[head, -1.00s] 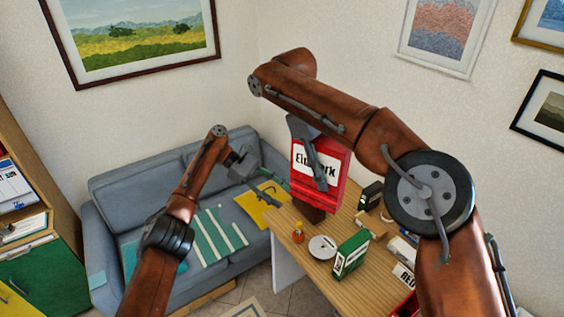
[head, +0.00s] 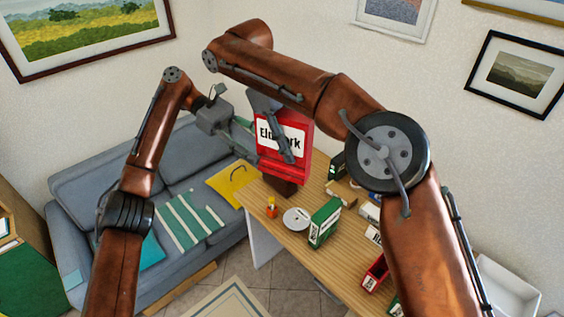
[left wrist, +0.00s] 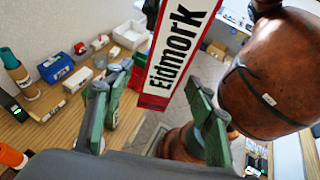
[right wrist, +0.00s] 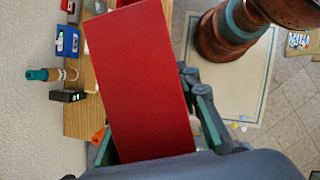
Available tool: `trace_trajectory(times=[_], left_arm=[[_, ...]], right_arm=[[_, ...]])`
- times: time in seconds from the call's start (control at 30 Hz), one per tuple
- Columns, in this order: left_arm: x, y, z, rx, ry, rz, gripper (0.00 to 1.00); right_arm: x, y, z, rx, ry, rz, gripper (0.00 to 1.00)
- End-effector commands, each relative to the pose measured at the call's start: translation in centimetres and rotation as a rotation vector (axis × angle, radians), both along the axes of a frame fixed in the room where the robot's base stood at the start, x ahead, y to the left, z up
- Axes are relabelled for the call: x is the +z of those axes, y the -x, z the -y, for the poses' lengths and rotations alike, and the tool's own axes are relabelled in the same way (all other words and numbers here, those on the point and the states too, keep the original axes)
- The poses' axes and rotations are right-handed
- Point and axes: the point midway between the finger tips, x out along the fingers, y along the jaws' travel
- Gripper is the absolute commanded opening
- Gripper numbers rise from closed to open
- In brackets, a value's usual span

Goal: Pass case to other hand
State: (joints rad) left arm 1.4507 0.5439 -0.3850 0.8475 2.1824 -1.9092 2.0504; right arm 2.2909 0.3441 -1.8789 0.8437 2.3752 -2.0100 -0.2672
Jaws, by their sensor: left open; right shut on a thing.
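The red case (head: 296,165) has a white label reading "Eidmork" and hangs above the table. My right gripper (head: 284,140) is shut on it; in the right wrist view the plain red face of the case (right wrist: 145,80) stands between the fingers. My left gripper (head: 248,143) is open, just left of the case in the head view. In the left wrist view the case's labelled narrow side (left wrist: 172,50) lies ahead of the open fingers (left wrist: 158,105), its lower end near the gap between them. I cannot tell whether they touch.
The wooden table (head: 283,237) below holds a green case (head: 325,222), a white disc (head: 297,219), a small orange item (head: 272,207) and several cases. A grey-blue sofa (head: 85,180) stands behind at the left. The air left of the case is free apart from my left arm.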

Motion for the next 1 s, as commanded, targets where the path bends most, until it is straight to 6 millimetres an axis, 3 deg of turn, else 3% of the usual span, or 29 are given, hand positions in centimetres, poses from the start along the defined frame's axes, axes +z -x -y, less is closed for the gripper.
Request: trace_trajectory(times=[0.3, 0.5, 0.9, 1.0], left_arm=[[-2.2, 2.6, 4.4, -0.004, -0.002, -0.001, 0.51], [-3.0, 3.5, 6.2, 0.0, -0.001, -0.002, 0.51], [-3.2, 3.8, 6.8, 0.0, 0.0, -0.001, 0.51], [-3.2, 3.8, 6.8, 0.0, 0.0, -0.001, 0.45]], right_arm=[[0.1, 0.0, 0.0, -0.001, 0.0, 0.002, 0.0], [0.1, 0.0, 0.0, -0.001, 0.0, 0.002, 0.0], [0.1, 0.0, 0.0, -0.001, 0.0, 0.002, 0.0], [0.1, 0.0, 0.0, -0.001, 0.0, 0.002, 0.0]])
